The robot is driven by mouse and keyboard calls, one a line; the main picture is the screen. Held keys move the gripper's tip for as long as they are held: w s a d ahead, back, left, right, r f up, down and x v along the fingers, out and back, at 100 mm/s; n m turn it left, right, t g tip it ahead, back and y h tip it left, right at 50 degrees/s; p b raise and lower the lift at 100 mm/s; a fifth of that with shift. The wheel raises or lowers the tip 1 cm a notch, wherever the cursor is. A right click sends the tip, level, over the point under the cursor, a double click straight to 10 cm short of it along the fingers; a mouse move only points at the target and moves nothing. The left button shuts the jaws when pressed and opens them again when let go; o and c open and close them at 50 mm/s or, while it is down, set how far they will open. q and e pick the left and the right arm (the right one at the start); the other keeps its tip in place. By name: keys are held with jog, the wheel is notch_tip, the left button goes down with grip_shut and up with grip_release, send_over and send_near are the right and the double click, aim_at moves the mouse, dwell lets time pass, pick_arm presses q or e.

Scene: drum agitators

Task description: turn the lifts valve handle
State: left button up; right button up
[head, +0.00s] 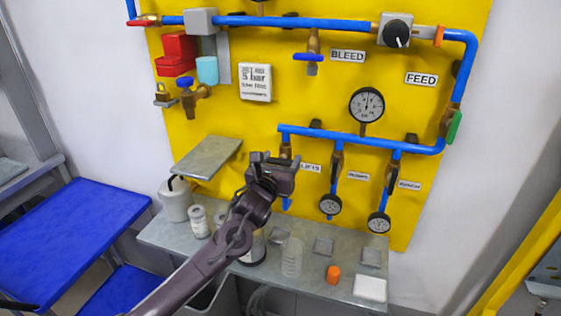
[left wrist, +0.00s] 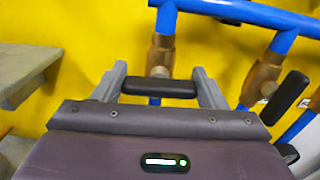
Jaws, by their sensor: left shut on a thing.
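The lifts valve is the leftmost of the branches under the lower blue pipe, beside the LIFTS label (head: 311,168). Its brass body (head: 286,151) shows just above my left gripper (head: 273,162). In the head view the gripper hides most of the handle. In the left wrist view the black lifts valve handle (left wrist: 158,88) lies crosswise between the two grey fingers of my left gripper (left wrist: 162,85), which is shut on it. The brass valve body stands behind the handle. My right gripper is not in view.
Two similar branches with gauges (head: 330,204) hang to the right; a neighbouring black handle (left wrist: 288,91) is close to my right finger. A grey shelf (head: 207,157) juts out at left. Below, a bench (head: 160,236) holds jars, an orange cap (head: 333,273) and a white block (head: 370,288).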

pick_arm(q)
jog(key=n+b, duration=0.1)
jog(key=n, duration=0.2)
jog(key=shift+a+f, duration=0.1)
jog(key=shift+f, duration=0.05)
jog(key=shift+n+b, duration=0.7)
jog(key=shift+n, duration=1)
jog(key=o, duration=1)
